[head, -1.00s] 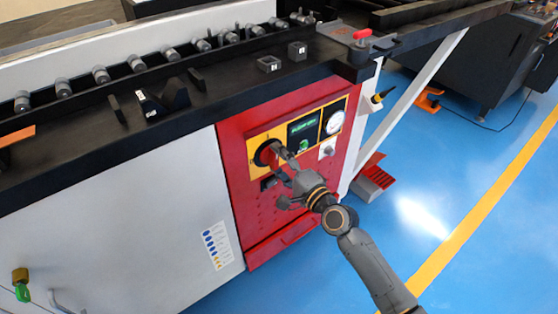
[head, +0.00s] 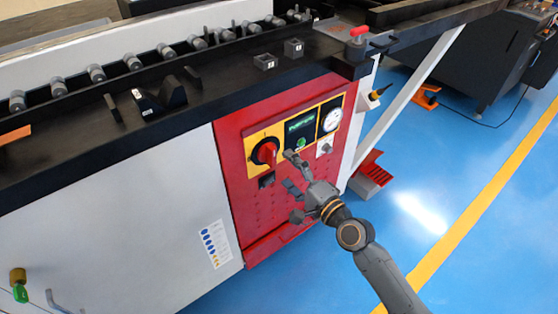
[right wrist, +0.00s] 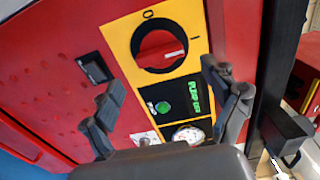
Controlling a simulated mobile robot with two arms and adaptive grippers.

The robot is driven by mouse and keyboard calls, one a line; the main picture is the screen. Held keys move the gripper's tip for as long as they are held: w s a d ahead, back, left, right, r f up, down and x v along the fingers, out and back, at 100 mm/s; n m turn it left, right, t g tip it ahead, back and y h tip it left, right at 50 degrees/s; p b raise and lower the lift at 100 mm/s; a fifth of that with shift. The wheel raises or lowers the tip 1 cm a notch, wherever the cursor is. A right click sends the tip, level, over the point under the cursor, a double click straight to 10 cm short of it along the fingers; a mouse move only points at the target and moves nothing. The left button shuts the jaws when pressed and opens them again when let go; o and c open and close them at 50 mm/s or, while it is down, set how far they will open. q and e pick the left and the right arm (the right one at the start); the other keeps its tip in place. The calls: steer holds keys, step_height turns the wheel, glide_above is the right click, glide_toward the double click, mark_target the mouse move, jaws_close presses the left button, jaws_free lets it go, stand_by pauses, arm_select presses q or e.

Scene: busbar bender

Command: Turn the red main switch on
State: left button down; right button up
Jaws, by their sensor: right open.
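The red main switch (head: 267,152) is a round knob with a black ring on a yellow plate, on the red panel of the machine front. In the right wrist view the knob (right wrist: 161,50) shows whole, with a "0" and an "I" printed beside it. The white mark on its red handle points roughly toward the "I". My right gripper (head: 291,186) is open and empty, to the lower right of the knob and apart from it. In the right wrist view its fingers (right wrist: 162,85) are spread below the knob. My left gripper is not in view.
Beside the switch are a lit green display (head: 300,124), a green button (right wrist: 163,107) and a round gauge (head: 332,119). The black worktop (head: 215,85) juts out above the panel. A red foot pedal (head: 371,170) stands on the floor to the right.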

steer(key=v, duration=0.7)
stand_by(0.3)
